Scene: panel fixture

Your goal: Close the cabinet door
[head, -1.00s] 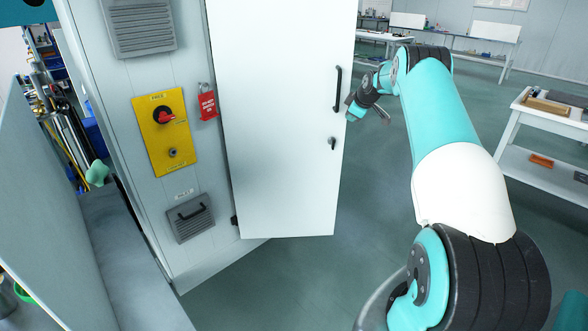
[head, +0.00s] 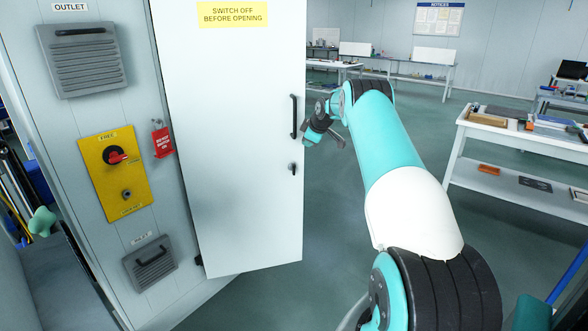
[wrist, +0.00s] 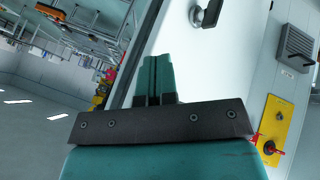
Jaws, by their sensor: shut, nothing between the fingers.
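The white cabinet door (head: 235,150) stands open in the head view, hinged on its left side. It carries a black bar handle (head: 294,117) and a small black latch (head: 293,169) near its free edge. My gripper (head: 308,150) is beside that free edge, just right of the handle; contact cannot be told. In the wrist view, the teal fingers of my gripper (wrist: 155,78) are together and empty. The door's white face (wrist: 215,60) is behind and right of them, with a dark handle part (wrist: 206,12) above. The cabinet's inside is hidden.
The cabinet's side panel has a yellow switch plate (head: 116,172), a red tag (head: 162,142) and grey vents (head: 82,60). A white workbench (head: 500,140) stands at the right. Open floor (head: 340,215) lies between door and bench. A notice board (head: 439,19) hangs behind.

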